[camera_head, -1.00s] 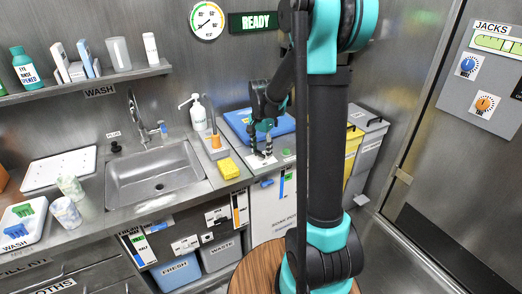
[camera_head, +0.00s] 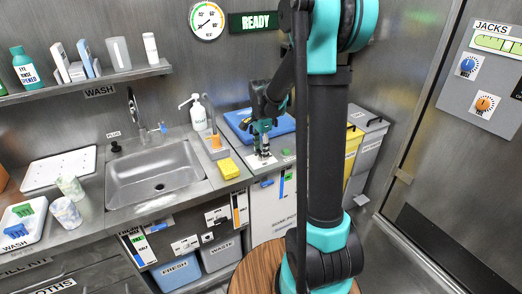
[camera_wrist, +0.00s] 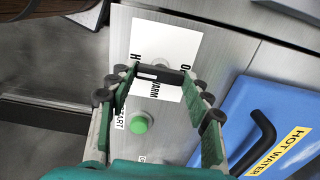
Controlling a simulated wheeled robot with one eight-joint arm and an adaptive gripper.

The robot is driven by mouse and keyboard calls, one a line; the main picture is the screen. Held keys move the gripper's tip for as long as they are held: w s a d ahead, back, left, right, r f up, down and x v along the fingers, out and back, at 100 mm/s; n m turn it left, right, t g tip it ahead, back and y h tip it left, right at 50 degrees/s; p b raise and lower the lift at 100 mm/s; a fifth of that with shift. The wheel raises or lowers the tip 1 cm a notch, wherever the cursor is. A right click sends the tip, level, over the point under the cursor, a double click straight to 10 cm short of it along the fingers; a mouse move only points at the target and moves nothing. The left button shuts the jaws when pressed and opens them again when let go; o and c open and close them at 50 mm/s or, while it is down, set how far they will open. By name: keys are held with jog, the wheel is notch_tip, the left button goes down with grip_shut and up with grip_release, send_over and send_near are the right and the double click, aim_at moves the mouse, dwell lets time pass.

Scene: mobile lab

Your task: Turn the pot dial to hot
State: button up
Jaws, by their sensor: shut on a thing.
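The pot dial (camera_wrist: 160,76) shows in the wrist view as a dark bar with a small white mark, on a white card (camera_wrist: 178,40) with partly covered lettering; WARM can be read. My gripper (camera_wrist: 161,84) is shut on the dial, with a finger at each end of the bar. I cannot tell which setting the dial points to. In the head view my gripper (camera_head: 263,148) points down at the card (camera_head: 262,161) on the counter, and its fingers hide the dial.
A green button (camera_wrist: 140,124) with a START label sits beside the card. A blue lid (camera_wrist: 245,105) with a black handle and a HOT WATER label lies close to my gripper's right finger. A yellow sponge (camera_head: 229,168) and the sink (camera_head: 155,176) are to the left. A READY sign (camera_head: 253,23) hangs above.

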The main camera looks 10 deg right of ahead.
aim_at(261, 152)
jog(key=o, duration=1.2)
jog(key=shift+c, duration=0.2)
notch_tip(261, 152, up, 12)
